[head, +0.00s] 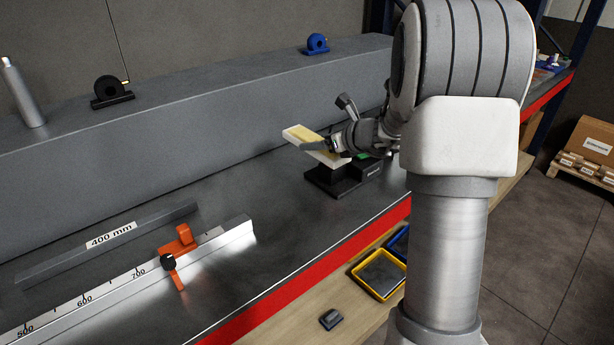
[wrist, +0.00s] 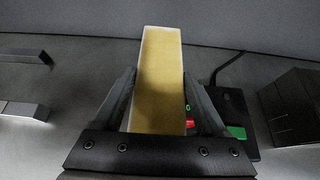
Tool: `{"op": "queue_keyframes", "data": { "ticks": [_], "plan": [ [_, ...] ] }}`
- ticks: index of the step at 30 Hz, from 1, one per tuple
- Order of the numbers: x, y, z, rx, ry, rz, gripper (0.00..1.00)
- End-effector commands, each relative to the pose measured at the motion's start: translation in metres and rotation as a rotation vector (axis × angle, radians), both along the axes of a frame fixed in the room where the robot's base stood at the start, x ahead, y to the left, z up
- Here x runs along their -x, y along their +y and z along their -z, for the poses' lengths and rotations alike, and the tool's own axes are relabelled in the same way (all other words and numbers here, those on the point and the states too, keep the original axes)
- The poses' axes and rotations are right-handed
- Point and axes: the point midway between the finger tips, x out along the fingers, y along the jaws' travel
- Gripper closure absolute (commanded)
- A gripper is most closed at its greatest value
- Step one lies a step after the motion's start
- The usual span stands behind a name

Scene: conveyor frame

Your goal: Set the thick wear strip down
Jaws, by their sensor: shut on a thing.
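The thick wear strip (head: 304,136), a pale bar with a yellow face, is held in my gripper (head: 337,144) and juts out to the left. In the wrist view the strip (wrist: 161,65) runs away from me between the two fingers of my gripper (wrist: 160,92), which is shut on it. In the head view the strip shows over a small black device (head: 330,182) on the steel bench. I cannot tell whether they touch. Part of the device, with green and red marks, shows right of the strip in the wrist view (wrist: 236,118).
A grey 400 mm bar (head: 150,224) and a metal ruler (head: 215,245) with an orange stop (head: 180,246) lie on the bench (head: 270,215) at left. A long grey beam (head: 220,105) runs behind. A yellow tray (head: 379,273) sits on the lower shelf. Bench between ruler and device is clear.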

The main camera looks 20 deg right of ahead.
Motion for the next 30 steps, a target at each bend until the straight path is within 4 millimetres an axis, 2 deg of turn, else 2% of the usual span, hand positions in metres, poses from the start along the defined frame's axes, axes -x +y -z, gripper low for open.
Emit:
{"op": "queue_keyframes", "data": {
  "ticks": [5,15,18,24,30],
  "plan": [
    [0.006,0.011,0.008,-0.001,-0.001,-0.002,0.94],
    [0.042,0.077,0.055,-0.003,0.000,-0.004,0.94],
    [0.050,0.091,0.064,-0.001,0.001,-0.003,0.94],
    [0.057,0.102,0.073,0.000,0.000,0.000,0.94],
    [0.057,0.102,0.103,-0.002,0.003,0.001,0.94]
  ]
}}
